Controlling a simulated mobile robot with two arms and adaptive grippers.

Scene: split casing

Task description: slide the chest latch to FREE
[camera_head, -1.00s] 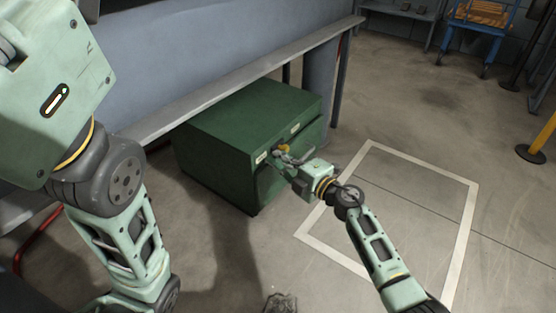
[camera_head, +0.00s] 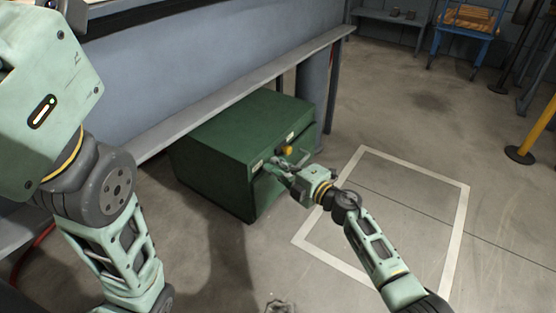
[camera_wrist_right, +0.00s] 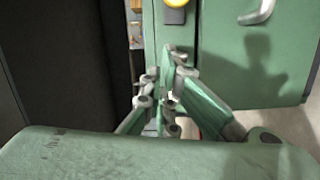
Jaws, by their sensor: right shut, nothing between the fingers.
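The green chest (camera_head: 225,150) stands on the floor under the bench ledge, and its front faces my right arm. A yellow knob (camera_head: 287,150), which looks like the latch, sits near the top of the front. In the right wrist view the yellow knob (camera_wrist_right: 174,15) is at the top edge, partly cut off. My right gripper (camera_head: 283,164) is shut and empty just below the knob; its fingertips (camera_wrist_right: 172,52) appear apart from it. The latch markings are too small to read. My left arm shows at the left, but its gripper cannot be made out.
A silver handle (camera_wrist_right: 260,12) is on the green front, right of the knob. The bench ledge (camera_head: 220,105) runs above the chest. A white floor outline (camera_head: 455,235) lies to the right on clear floor. A blue cart (camera_head: 462,42) and a yellow post (camera_head: 535,135) stand farther off.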

